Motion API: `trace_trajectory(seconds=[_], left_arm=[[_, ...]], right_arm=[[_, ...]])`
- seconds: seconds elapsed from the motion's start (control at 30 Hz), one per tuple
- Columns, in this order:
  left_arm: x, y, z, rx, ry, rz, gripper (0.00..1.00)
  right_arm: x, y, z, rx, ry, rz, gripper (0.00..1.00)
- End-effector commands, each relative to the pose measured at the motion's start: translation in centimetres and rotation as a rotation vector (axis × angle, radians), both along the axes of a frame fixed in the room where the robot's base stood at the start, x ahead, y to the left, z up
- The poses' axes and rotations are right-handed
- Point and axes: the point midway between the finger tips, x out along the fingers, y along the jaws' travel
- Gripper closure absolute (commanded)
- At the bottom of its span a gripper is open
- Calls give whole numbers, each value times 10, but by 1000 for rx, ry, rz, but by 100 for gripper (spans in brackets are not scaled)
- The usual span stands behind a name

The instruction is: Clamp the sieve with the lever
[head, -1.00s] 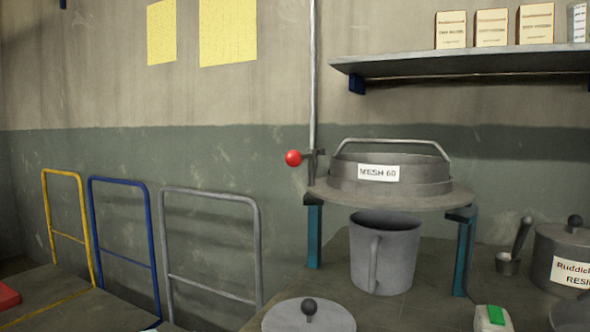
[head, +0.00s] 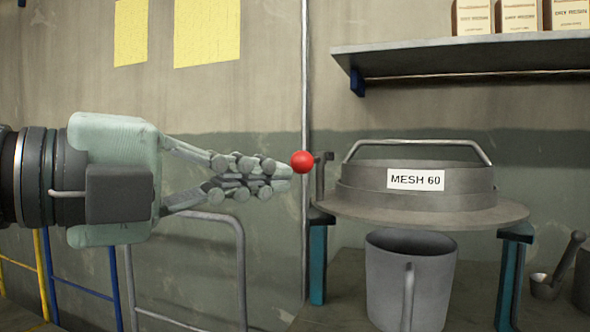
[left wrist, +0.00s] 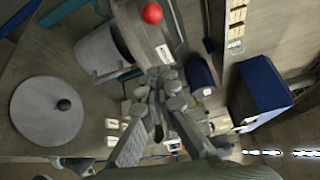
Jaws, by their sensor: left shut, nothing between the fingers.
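The sieve (head: 365,198), a round grey pan with a bail handle and a "MESH 60" label, sits on a round plate (head: 440,217) on teal legs. The lever's red knob (head: 302,161) is at the plate's left, beside a dark upright bracket (head: 321,177). My left gripper (head: 285,177) comes in from the left, shut and empty. Its fingertips are right beside the knob in the head view; whether they touch it I cannot tell. In the left wrist view the red knob (left wrist: 152,13) appears beyond the fingertips (left wrist: 165,85), apart from them. My right gripper is out of view.
A grey jug (head: 390,285) stands under the plate. A thin vertical pipe (head: 305,80) runs up the wall behind the knob. A shelf (head: 450,60) with boxes is above. A round knobbed lid (left wrist: 35,120) lies on the bench. Coloured rail frames stand at left.

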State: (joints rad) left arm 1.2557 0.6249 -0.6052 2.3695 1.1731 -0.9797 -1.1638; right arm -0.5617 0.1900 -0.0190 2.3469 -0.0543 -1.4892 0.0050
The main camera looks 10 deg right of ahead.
Motion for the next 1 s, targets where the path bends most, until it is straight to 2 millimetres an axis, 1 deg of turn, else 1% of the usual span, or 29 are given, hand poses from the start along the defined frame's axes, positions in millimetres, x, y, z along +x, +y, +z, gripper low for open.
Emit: trace_trajectory(seconds=[0.33, 0.47, 0.57, 0.93, 0.97, 1.0], left_arm=[[0, -1, 0, 1, -2, -1, 100], [3, -8, 0, 0, 0, -4, 100], [8, -21, 0, -2, 1, -5, 100], [42, -91, -5, -1, 2, -4, 100], [46, -92, -5, -1, 2, -1, 100], [53, -83, -3, -2, 2, 4, 100]], right_arm=[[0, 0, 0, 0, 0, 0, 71], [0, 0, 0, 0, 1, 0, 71], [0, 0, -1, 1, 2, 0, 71], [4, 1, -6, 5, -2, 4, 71], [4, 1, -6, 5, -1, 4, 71], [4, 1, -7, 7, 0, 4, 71]])
